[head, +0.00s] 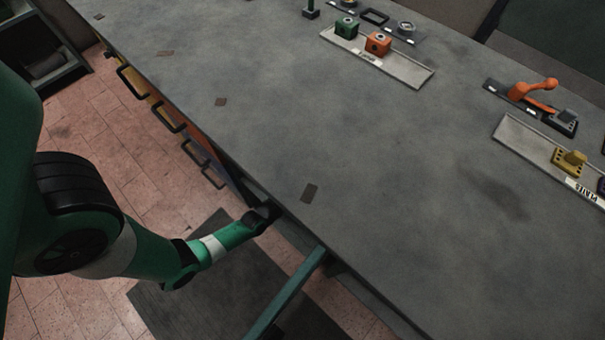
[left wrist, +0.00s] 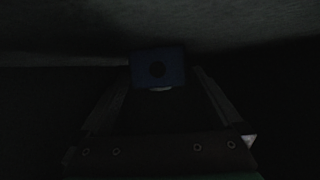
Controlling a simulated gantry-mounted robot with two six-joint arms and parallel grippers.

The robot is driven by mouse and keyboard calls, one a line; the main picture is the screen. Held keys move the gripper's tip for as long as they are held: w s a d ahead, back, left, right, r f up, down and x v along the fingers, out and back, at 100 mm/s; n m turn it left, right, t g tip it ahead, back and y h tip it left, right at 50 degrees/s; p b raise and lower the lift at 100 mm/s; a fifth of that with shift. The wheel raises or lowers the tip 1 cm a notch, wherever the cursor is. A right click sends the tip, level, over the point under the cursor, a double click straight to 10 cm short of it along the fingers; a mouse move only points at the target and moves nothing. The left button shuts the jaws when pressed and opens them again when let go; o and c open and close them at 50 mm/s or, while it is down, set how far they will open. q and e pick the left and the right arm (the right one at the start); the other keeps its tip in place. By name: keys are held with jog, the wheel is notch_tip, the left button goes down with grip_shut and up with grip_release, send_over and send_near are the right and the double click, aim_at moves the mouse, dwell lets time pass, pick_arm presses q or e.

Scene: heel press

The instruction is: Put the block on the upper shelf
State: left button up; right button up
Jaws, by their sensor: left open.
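In the dark left wrist view a dark blue block (left wrist: 145,66) with a round dark hole in its face is ahead, upper centre. My left gripper (left wrist: 162,75) is open, its two fingers slanting in on either side toward the block. A small gap seems to show on each side; I cannot tell whether the block is between the fingertips or just beyond them. In the head view my left arm reaches under the front edge of the workbench, which hides the gripper and block. I cannot make out the upper shelf. My right gripper is not in view.
The grey workbench top (head: 330,120) is mostly bare. At its back stand a tray (head: 405,70) with a green cube (head: 346,27) and an orange cube (head: 378,43), and another tray (head: 520,140) with a yellow part (head: 570,161). Drawers with black handles (head: 168,117) line the front.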

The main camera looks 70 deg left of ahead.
pick_arm(q)
jog(key=shift+s+d+r, duration=0.1)
jog(key=shift+s+r, duration=0.05)
jog(key=shift+r, duration=0.1)
jog(key=p+v, duration=0.6)
jog(key=v, duration=0.4)
jog(key=shift+s+d+r, duration=0.15)
jog(key=shift+s+r, duration=0.1)
jog(key=shift+s+d, duration=0.15)
jog(key=shift+s, duration=0.3)
